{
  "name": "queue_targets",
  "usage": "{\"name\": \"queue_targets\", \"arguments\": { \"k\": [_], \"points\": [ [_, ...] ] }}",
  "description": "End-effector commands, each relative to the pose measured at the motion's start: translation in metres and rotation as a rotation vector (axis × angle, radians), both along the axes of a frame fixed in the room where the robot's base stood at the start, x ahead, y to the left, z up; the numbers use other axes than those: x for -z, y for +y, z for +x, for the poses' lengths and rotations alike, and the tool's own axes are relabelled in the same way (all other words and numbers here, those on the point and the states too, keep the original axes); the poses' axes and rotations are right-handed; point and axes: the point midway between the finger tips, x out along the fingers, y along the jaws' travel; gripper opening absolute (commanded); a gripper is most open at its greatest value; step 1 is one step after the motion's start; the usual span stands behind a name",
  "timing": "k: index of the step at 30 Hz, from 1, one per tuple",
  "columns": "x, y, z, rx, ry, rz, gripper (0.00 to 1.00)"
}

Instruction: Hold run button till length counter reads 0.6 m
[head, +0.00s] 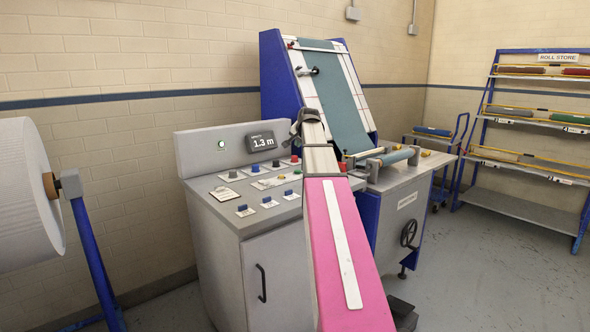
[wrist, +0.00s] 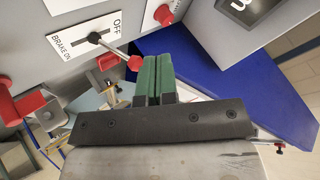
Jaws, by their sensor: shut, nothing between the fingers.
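The length counter (head: 261,142) is a dark display on the console's back panel and reads 1.3 m; part of a display (wrist: 240,5) also shows at the top of the wrist view. The console top carries several buttons and knobs, among them a black one (head: 255,168), a blue one (head: 276,163) and a red one (head: 294,159). Their labels are too small to read, so I cannot tell which is the run button. My gripper (wrist: 152,62) is shut and empty, its green fingers together beside a red-knobbed lever (wrist: 134,62). Its fingertips are not clear in the head view.
The lever's plate (wrist: 90,32) reads BRAKE ON and OFF. A red button (wrist: 163,14) lies above the fingers. A green lamp (head: 221,144) is on the console panel. The fabric conveyor (head: 345,100) stands behind my arm, a white roll (head: 28,190) at left.

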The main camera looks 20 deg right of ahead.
Motion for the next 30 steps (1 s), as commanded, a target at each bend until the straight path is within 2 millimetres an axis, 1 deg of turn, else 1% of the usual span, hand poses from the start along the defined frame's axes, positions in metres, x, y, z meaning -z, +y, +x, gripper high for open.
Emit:
{"name": "queue_targets", "arguments": {
  "k": [9,14,17,30],
  "points": [
    [0.000,0.000,0.000,0.000,0.000,0.000,0.00],
    [0.007,0.000,0.000,0.000,0.001,0.000,0.00],
    [0.016,0.000,0.000,0.000,0.001,0.000,0.00],
    [0.070,0.000,0.000,-0.001,0.001,-0.001,0.00]
  ]
}}
